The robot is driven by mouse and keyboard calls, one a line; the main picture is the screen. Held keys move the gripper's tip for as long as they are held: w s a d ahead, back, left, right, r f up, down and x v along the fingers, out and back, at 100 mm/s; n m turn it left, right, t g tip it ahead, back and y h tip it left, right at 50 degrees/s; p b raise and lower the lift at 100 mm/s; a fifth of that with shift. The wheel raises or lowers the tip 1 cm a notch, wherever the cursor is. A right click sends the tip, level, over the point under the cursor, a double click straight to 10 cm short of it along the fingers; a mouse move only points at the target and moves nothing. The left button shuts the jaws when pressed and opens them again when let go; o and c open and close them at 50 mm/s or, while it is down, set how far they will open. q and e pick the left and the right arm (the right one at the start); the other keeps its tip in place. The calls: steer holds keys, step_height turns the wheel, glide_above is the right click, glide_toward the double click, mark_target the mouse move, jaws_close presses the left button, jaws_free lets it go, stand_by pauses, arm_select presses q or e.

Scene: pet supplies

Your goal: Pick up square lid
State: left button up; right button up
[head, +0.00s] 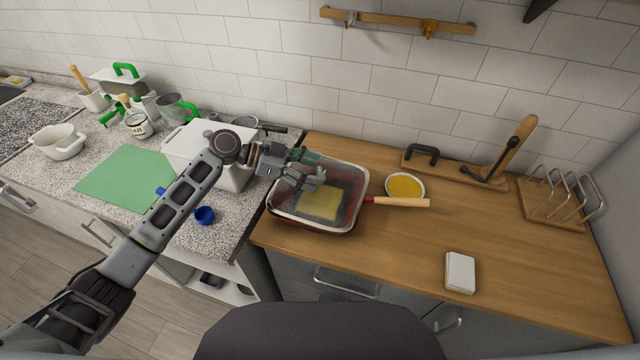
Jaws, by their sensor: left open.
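A squarish red dish (347,228) with a pale, clear-looking rim stands at the left end of the wooden counter. A yellow square (322,204) shows inside or beneath its top. I cannot tell surely whether a see-through square lid covers it. My left gripper (314,182) is open and empty over the dish's far left part, its fingers hiding some of it. A green part beside the fingers is partly covered, and I cannot tell what it belongs to. A white box with a flat white top (190,142) stands behind my left forearm. My right gripper is out of view.
A bowl of yellow food (405,186) and a wooden handle (402,202) lie right of the dish. A white block (460,271), a wire rack (566,196) and a green mat (122,178) are farther off. The wooden counter's (400,262) front middle is clear.

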arm_select(q)
steer(key=shift+p+x, duration=0.35)
steer(key=shift+x, duration=1)
jaws_close()
steer(key=shift+r, duration=0.1)
